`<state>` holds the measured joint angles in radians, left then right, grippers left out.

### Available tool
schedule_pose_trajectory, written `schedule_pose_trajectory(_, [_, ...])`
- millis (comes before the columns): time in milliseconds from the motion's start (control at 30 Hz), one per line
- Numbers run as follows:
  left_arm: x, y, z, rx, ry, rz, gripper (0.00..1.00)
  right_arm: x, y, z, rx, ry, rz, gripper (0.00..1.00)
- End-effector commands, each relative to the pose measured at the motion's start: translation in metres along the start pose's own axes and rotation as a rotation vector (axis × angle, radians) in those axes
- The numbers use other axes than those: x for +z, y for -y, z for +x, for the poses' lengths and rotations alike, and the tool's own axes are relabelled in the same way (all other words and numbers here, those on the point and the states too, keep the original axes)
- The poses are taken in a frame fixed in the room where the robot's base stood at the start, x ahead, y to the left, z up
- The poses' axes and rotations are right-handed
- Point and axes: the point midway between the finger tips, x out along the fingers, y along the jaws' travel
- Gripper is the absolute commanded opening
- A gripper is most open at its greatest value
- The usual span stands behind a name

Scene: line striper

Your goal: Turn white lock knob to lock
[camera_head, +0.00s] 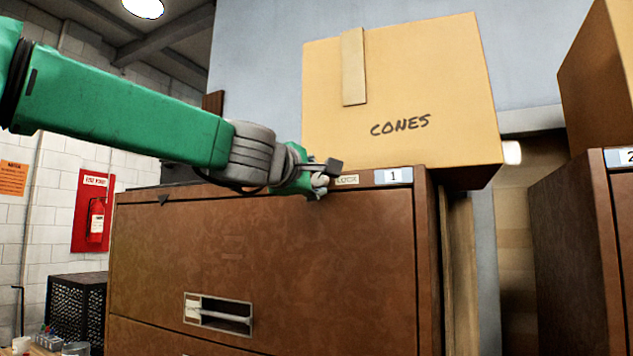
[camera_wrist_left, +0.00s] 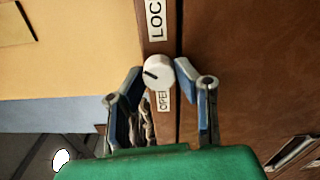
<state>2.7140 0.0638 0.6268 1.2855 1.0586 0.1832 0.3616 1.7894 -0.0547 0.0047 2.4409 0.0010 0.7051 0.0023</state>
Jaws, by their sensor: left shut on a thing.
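The white lock knob (camera_wrist_left: 159,68) sits on the brown cabinet's top front rail in the left wrist view. In the head view my left gripper (camera_head: 318,180) is at the cabinet's top edge and hides most of the knob. My right gripper is not in view.
The brown cabinet (camera_head: 270,255) has a recessed drawer handle (camera_head: 218,313) and a number 1 tag (camera_head: 393,176). A cardboard CONES box (camera_head: 430,85) stands on top, just behind the gripper. A second cabinet (camera_head: 575,260) with a box stands at right.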

Motion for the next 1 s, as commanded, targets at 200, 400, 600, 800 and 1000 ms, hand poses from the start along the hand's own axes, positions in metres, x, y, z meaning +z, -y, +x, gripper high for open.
schedule_pose_trajectory(200, [0.0025,0.0041,0.0007,-0.007,0.004,0.104,0.00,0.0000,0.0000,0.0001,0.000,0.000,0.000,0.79])
schedule_pose_trajectory(400, [0.0023,0.0050,0.0008,-0.009,0.005,0.149,0.00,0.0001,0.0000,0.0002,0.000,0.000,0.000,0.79])
schedule_pose_trajectory(600, [0.0024,0.0060,0.0011,-0.010,0.006,0.161,0.00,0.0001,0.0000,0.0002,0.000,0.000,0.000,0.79])
schedule_pose_trajectory(800, [0.0027,0.0071,0.0013,-0.012,0.007,0.161,0.00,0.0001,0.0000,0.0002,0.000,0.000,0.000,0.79])
schedule_pose_trajectory(1000, [0.0022,0.0066,0.0015,-0.011,0.006,0.160,0.46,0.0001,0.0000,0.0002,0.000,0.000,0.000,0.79])
